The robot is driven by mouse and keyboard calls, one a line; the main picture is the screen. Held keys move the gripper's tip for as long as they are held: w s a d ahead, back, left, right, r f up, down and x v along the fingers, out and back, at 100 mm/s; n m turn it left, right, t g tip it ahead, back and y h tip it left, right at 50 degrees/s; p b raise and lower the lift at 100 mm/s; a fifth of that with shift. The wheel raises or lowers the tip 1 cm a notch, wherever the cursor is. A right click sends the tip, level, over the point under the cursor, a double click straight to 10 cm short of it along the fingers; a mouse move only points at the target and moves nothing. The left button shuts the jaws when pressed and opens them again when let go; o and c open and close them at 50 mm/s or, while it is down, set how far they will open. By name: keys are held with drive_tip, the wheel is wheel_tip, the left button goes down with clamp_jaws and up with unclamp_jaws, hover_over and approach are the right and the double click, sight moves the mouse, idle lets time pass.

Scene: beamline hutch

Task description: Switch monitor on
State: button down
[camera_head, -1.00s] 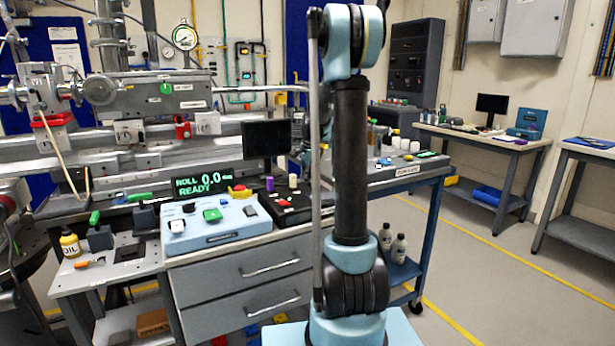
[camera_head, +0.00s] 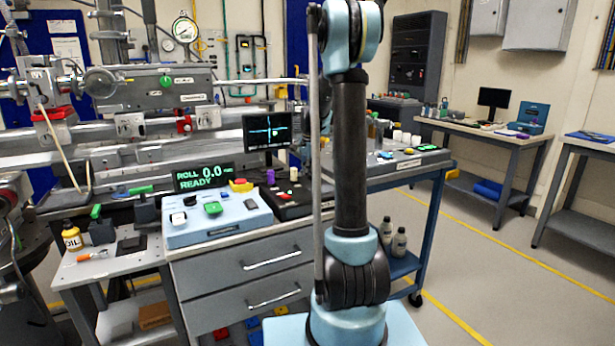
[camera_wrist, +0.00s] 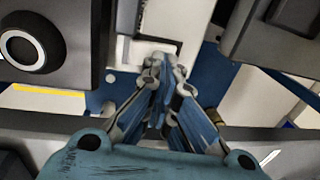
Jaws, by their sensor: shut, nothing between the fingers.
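A small monitor (camera_head: 267,130) stands at the back of the bench, left of my arm. Its screen is lit, with light lines on a dark background. A second monitor (camera_head: 492,98) on the far right table has a dark screen. In the wrist view my gripper (camera_wrist: 163,66) is shut and empty. Its fingertips are close to a pale rectangular part (camera_wrist: 150,50); I cannot tell whether they touch it. In the head view the gripper is hidden behind my arm.
A light blue control box (camera_head: 215,217) and a green-lettered readout (camera_head: 203,177) sit on the bench. A black box (camera_head: 300,203) is beside them. In the wrist view a dark round knob (camera_wrist: 22,48) is left of my gripper. Floor is clear at right.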

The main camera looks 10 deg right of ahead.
drive_tip(key=shift+s+d+r, duration=0.1)
drive_tip(key=shift+s+d, duration=0.1)
drive_tip(key=shift+s, duration=0.45)
wheel_tip(320, 180, up, 14)
drive_tip(key=w, duration=0.2)
drive_tip(key=shift+a, duration=0.3)
idle(0.3)
